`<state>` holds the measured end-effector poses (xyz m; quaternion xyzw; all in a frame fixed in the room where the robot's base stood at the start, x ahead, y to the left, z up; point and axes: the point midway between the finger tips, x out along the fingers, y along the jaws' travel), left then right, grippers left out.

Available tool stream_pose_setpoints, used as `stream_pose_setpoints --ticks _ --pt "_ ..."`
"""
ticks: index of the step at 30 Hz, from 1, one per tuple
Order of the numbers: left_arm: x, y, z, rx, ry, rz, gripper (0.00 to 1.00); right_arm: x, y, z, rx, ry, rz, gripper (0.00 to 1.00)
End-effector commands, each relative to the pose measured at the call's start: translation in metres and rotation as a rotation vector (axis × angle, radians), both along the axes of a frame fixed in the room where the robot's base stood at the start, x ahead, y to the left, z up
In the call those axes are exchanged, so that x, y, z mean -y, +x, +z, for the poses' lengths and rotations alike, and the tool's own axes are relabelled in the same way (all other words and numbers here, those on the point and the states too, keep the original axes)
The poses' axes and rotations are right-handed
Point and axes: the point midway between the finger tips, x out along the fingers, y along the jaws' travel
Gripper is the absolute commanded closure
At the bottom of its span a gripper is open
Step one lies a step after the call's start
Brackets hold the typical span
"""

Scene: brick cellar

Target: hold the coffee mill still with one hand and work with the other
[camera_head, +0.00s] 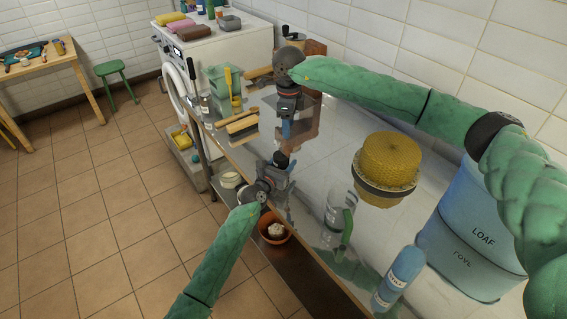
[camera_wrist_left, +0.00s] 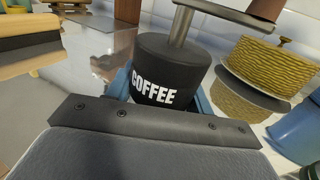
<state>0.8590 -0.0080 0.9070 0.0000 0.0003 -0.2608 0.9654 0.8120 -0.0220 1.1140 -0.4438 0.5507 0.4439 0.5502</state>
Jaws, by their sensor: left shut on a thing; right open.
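The coffee mill (camera_wrist_left: 178,72) is a black cylinder with white COFFEE lettering, a metal shaft and a crank arm on top; it stands upright in the left wrist view. A brown knob (camera_wrist_left: 265,9) on the crank shows at the top edge there. In the head view the mill is mostly hidden by my grippers. My left gripper (camera_head: 284,166) is shut on the mill's body, with blue finger parts at its sides in the wrist view. My right gripper (camera_head: 286,129) is open above the mill, fingers pointing down; whether it touches the crank I cannot tell.
An orange bowl (camera_head: 275,238) is below the counter's edge.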

Motion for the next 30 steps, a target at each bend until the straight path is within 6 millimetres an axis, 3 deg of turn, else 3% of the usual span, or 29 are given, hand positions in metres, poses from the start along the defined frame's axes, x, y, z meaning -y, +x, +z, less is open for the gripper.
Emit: stream_pose_setpoints --ticks 18,30 --pt "0.0 0.0 0.0 0.0 0.0 0.0 0.75 0.0 0.0 -0.071 -0.001 0.0 0.0 0.5" --pt "0.0 0.0 0.0 0.0 0.0 0.0 0.75 0.0 0.0 -0.083 0.0 0.001 0.0 0.5"
